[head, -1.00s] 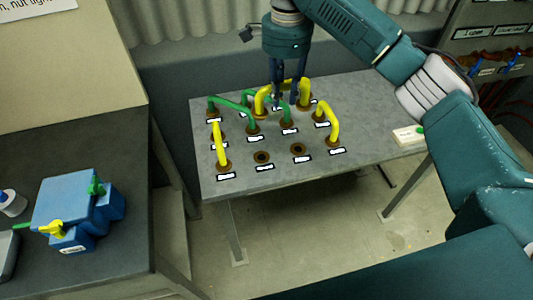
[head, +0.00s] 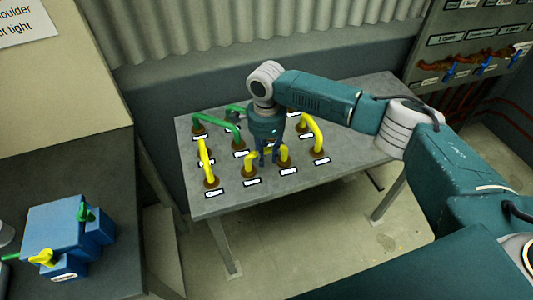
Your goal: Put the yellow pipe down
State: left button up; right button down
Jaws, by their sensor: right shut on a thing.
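A yellow pipe (head: 285,155) shaped like an arch stands at the front middle of the grey table (head: 350,130), its two ends at the two middle front sockets. I cannot tell whether the ends are fully seated. My right gripper (head: 268,160) points down over the middle of this pipe and is shut on it, hiding part of its top. Two other yellow pipes stand in sockets, one at the left (head: 206,163) and one at the right (head: 314,132). My left gripper is not in view.
Green pipes (head: 218,126) stand at the back left of the table, partly hidden by my right arm. White labels lie by the sockets. A blue box (head: 55,228) with green and yellow valves sits on the left bench. Red pipes with blue handles are at the upper right.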

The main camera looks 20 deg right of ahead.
jog(key=shift+f, duration=0.1)
jog(key=c, duration=1.4)
grip_release()
jog(key=shift+c, duration=0.2)
notch_tip(320, 180, up, 12)
jog(key=shift+r+b, duration=0.1)
jog(key=shift+b, duration=0.6)
